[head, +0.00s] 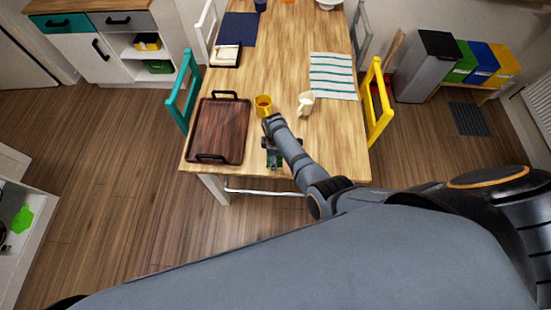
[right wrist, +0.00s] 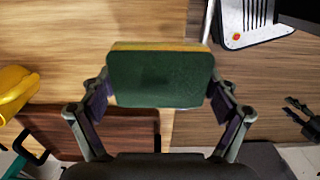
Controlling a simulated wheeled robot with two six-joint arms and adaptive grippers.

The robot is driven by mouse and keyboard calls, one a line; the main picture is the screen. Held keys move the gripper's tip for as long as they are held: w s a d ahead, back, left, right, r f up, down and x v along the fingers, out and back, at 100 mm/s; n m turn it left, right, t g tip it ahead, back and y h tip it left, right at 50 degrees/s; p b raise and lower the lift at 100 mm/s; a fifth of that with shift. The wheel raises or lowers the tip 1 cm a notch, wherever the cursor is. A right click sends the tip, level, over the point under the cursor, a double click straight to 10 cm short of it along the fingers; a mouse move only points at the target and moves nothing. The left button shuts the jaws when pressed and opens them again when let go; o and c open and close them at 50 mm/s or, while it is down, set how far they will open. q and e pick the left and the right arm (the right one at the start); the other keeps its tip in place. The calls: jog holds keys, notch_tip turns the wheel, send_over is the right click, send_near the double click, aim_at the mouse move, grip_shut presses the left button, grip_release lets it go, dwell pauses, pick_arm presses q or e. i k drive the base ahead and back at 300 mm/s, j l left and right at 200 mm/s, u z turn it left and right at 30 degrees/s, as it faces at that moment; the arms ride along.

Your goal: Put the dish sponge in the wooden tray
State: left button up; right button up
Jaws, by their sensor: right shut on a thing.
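The dish sponge, green with a yellow layer, sits between the two fingers of my right gripper (right wrist: 160,92). Its green face (right wrist: 160,80) fills the middle of the right wrist view. In the head view my right gripper (head: 273,150) is at the table's near edge, just right of the wooden tray, with the sponge (head: 275,161) below it. The dark brown wooden tray (head: 222,128) lies flat and empty, with a black handle at each end. The tray (right wrist: 95,128) shows lower left in the wrist view. A dark jaw-like part, likely my left gripper (right wrist: 299,114), shows at the right edge there.
A yellow mug (head: 263,104) stands beyond my right gripper, and a cream jug (head: 305,102) to its right. A striped cloth (head: 334,76) lies farther back. A teal chair (head: 184,90) is left of the table, and a yellow chair (head: 376,105) right.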

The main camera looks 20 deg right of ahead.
aim_at(226, 130)
jog(key=i+l+u, duration=0.2)
jog(key=u, duration=0.3)
jog(key=i+l+u, duration=0.15)
jog(key=u, duration=0.3)
jog(key=i+l+u, duration=0.1)
jog(key=i+l, duration=0.4)
